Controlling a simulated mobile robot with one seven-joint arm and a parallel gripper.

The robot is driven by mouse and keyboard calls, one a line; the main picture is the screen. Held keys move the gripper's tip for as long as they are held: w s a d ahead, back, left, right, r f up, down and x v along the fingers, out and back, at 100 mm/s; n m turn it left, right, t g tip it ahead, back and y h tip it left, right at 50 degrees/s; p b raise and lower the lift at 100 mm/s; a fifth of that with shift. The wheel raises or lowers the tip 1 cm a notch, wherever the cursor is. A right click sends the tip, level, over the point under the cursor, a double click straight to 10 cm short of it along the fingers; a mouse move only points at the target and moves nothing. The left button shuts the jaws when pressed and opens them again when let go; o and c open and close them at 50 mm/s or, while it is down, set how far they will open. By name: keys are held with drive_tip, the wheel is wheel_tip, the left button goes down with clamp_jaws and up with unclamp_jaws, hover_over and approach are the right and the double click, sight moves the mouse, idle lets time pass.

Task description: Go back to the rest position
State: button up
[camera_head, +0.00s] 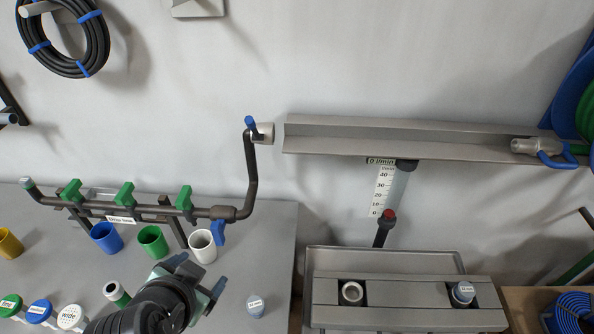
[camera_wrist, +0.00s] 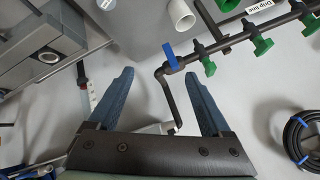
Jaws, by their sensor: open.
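My gripper (camera_head: 205,283) is in the lower middle of the head view, above the grey bench top (camera_head: 262,250). In the wrist view its two blue fingers (camera_wrist: 158,98) stand wide apart with nothing between them held. The dark pipe manifold (camera_head: 150,210) with green valves and a blue valve is on the wall side of the bench, beyond my gripper. Its bent riser pipe (camera_wrist: 172,95) shows between the fingers in the wrist view, apart from them as far as I can tell.
Blue (camera_head: 107,237), green (camera_head: 152,241) and white (camera_head: 203,246) cups stand below the manifold. A small grey-blue capped piece (camera_head: 255,306) stands right of my gripper. Labelled caps (camera_head: 40,311) are at lower left. A grey box (camera_head: 400,290) with two fittings stands right, across a gap.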

drive_tip(key=w+d+r+n+t, duration=0.1)
drive_tip(key=w+d+r+t, duration=0.15)
drive_tip(key=r, duration=0.75)
drive_tip(key=w+d+r+n+t+y, duration=0.1)
drive_tip(key=w+d+r+t, duration=0.2)
drive_tip(key=r, duration=0.7)
drive_tip(key=w+d+r+n+t, duration=0.1)
drive_tip(key=w+d+r+t, duration=0.3)
drive_tip(key=r, duration=0.6)
drive_tip(key=s+d+r+n+t+h, duration=0.1)
drive_tip(key=s+d+r+t, duration=0.2)
drive_tip(key=s+r, duration=0.4)
drive_tip(key=s+d+r+n+t, duration=0.1)
drive_tip(key=s+d+r+t, duration=0.3)
drive_tip(key=r, duration=0.9)
drive_tip(key=s+t, duration=0.2)
drive_tip(key=shift+s+d+r+n+h, duration=0.2)
drive_tip(key=shift+s+n+h, duration=0.15)
drive_tip(key=shift+n+h, duration=0.05)
